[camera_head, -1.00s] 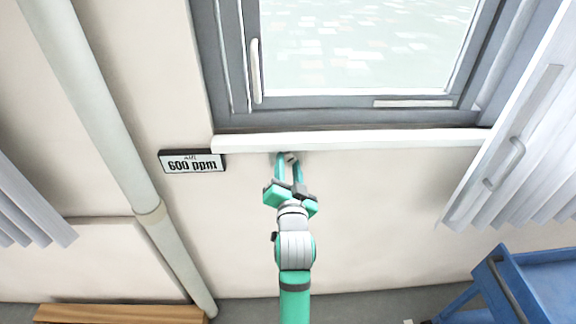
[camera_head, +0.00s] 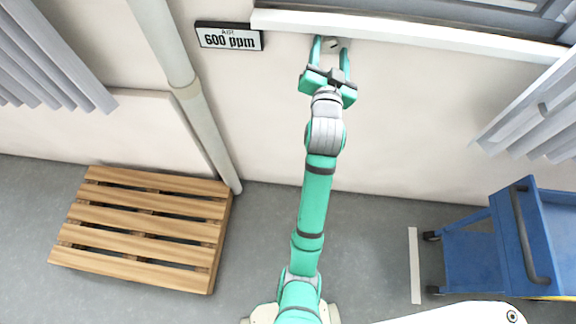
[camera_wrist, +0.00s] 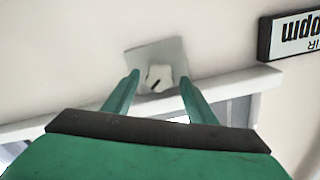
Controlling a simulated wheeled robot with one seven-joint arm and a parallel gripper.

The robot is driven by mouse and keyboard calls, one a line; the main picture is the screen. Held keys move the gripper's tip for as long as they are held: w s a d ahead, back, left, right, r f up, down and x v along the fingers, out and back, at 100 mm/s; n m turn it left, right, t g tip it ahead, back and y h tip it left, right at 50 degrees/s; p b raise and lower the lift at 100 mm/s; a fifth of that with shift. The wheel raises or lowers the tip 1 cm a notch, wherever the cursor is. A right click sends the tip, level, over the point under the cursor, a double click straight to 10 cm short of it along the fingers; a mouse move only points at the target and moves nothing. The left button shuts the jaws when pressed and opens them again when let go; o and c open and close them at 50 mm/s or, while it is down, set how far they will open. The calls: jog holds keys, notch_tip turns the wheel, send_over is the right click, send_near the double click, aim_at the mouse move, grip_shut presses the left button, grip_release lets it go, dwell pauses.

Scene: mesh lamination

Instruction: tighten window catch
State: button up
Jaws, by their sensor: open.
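A pale knob (camera_wrist: 157,78) with a dark slot or mark sits on a square grey plate (camera_wrist: 172,52) on the wall, just below the window sill (camera_head: 400,32). I cannot tell whether this knob is the window catch. In the head view, the knob (camera_head: 333,44) shows small between my fingertips. My gripper (camera_head: 331,48) has two green fingers and is open. In the wrist view, the fingers (camera_wrist: 160,77) appear on either side of the knob, with gaps; contact does not show. Only the lower edge of the window frame (camera_head: 470,12) is in view.
A sign reading 600 ppm (camera_head: 229,37) hangs left of my gripper. A pipe (camera_head: 170,60) runs down the wall. A wooden pallet (camera_head: 140,225) lies at lower left, and a blue cart (camera_head: 480,255) stands at lower right. Slatted blinds (camera_head: 535,125) hang at right.

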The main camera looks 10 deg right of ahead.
jog(key=n, duration=0.8)
jog(key=v, duration=1)
jog(key=s+a+f+y, duration=0.1)
jog(key=s+a+f, duration=0.5)
jog(key=s+f, duration=0.1)
jog(key=s+a+f+m+g+y, duration=0.1)
jog(key=s+a+f, duration=0.5)
jog(key=f, duration=0.3)
jog(key=shift+s+f, duration=0.4)
jog(key=shift+s, duration=0.3)
jog(key=shift+d, duration=0.1)
